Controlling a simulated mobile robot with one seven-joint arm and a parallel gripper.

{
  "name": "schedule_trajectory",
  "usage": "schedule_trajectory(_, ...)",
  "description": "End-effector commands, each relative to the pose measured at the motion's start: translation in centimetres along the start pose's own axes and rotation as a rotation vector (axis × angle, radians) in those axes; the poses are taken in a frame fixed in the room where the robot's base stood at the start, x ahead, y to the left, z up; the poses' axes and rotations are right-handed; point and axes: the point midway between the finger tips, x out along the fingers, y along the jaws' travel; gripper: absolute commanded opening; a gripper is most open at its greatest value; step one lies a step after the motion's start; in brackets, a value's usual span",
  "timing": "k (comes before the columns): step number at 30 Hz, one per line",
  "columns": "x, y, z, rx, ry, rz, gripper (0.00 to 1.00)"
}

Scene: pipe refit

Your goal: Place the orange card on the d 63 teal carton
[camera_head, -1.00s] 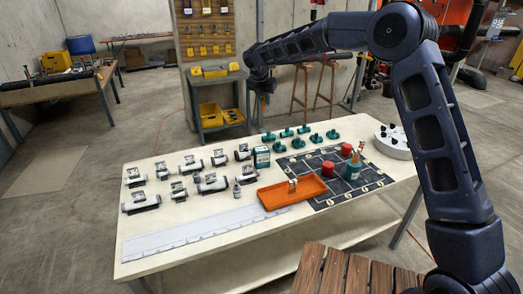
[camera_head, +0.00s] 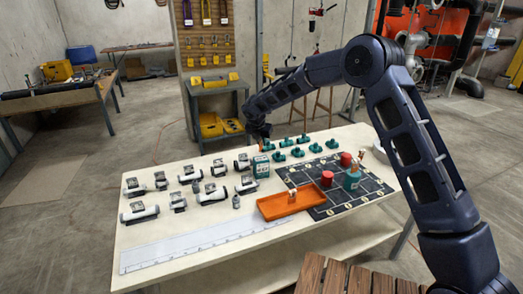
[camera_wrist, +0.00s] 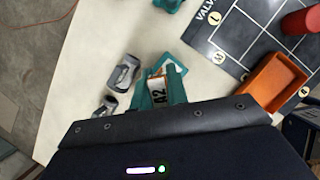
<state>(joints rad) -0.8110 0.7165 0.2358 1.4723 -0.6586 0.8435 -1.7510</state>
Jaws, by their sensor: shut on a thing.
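The orange card (camera_wrist: 157,88), with a white "A2" label, is between the fingers of my gripper (camera_wrist: 160,92) in the wrist view. In the head view the orange card (camera_head: 265,145) shows small below my gripper (camera_head: 262,133). My gripper is shut on it. The teal carton (camera_head: 261,168) with a white label stands upright on the table, just below the card. In the wrist view part of the carton (camera_wrist: 173,62) shows beyond the card, and my fingers hide the rest. I cannot tell whether card and carton touch.
White pipe fittings (camera_head: 139,212) stand left of the carton, teal fittings (camera_head: 285,143) behind it. An orange tray (camera_head: 270,212) is in front to the right. A dark grid mat (camera_head: 318,200) bears red cylinders (camera_head: 327,179) and a teal container (camera_head: 351,181). A long white ruler strip (camera_head: 180,248) lies along the front.

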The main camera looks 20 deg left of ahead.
Motion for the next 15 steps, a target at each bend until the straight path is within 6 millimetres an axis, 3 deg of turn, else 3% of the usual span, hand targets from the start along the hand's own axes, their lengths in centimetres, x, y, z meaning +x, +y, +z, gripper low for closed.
schedule_trajectory(15, 4.2, 0.0, -1.8, 0.000, 0.000, 0.000, 0.00)
